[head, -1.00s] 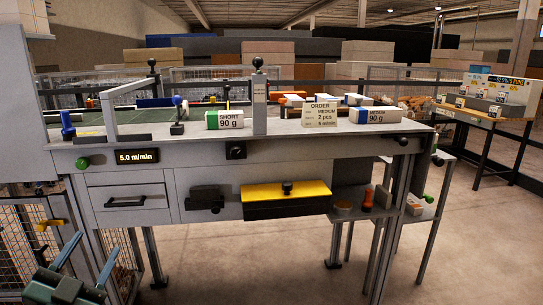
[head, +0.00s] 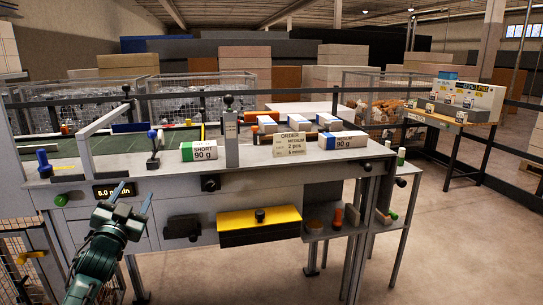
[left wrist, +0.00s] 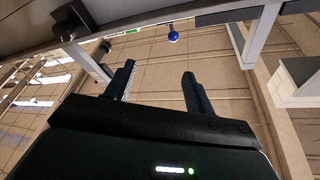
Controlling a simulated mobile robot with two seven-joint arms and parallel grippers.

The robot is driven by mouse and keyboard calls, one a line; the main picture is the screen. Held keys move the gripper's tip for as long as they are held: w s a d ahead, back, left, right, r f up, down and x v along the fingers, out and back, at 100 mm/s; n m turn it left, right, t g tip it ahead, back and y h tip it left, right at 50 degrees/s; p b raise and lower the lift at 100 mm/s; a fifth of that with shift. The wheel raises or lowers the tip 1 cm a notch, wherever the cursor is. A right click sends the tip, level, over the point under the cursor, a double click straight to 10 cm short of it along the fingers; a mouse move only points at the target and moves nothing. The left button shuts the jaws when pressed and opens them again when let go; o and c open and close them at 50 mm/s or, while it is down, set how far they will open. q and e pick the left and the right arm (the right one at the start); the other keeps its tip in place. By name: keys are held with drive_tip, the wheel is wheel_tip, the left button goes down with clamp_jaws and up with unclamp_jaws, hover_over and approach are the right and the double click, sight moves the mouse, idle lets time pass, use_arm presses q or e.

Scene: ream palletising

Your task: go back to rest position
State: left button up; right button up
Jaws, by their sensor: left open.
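My left gripper (head: 134,196) is open and empty in the head view, in front of the left part of the grey workbench (head: 270,160). Its fingers point up, close to the display panel and partly covering it. In the left wrist view its two fingers (left wrist: 158,85) stand apart with nothing between them; bare floor shows beyond. My right gripper is in neither view.
The bench top holds a green-labelled ream (head: 200,151), an order card (head: 290,144) and a blue-labelled ream (head: 343,140). A yellow-topped drawer (head: 259,219) sticks out at the front. A side table (head: 450,120) stands at the right. The floor at front right is clear.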

use_arm(q)
wheel_tip(320, 180, down, 4)
drive_tip(key=w+a+n+g+y, duration=0.2)
drive_tip(key=n+g, duration=0.1)
drive_tip(key=g, duration=0.1)
drive_tip(key=s+d+f+m+g+h, duration=0.1)
drive_tip(key=s+d+f+h, duration=0.1)
drive_tip(key=s+d+f, duration=0.45)
drive_tip(key=s+d+f+g+h, duration=0.1)
drive_tip(key=s+d+f, duration=0.25)
drive_tip(key=f, duration=0.55)
drive_tip(key=s+d+f+g+h, duration=0.1)
drive_tip(key=s+d+f, duration=0.2)
drive_tip(key=s, duration=0.6)
drive_tip(key=s+d+f+g+h, duration=0.1)
drive_tip(key=s+d+f, duration=0.3)
drive_tip(key=s, duration=0.6)
drive_tip(key=s+d+f+g, duration=0.2)
drive_tip(key=s+d+f, duration=0.2)
drive_tip(key=s, duration=0.6)
drive_tip(key=shift+s+d+f+n+g+h, duration=0.2)
drive_tip(key=shift+d+n+g+h, duration=0.1)
drive_tip(key=shift+d+n+h, duration=0.1)
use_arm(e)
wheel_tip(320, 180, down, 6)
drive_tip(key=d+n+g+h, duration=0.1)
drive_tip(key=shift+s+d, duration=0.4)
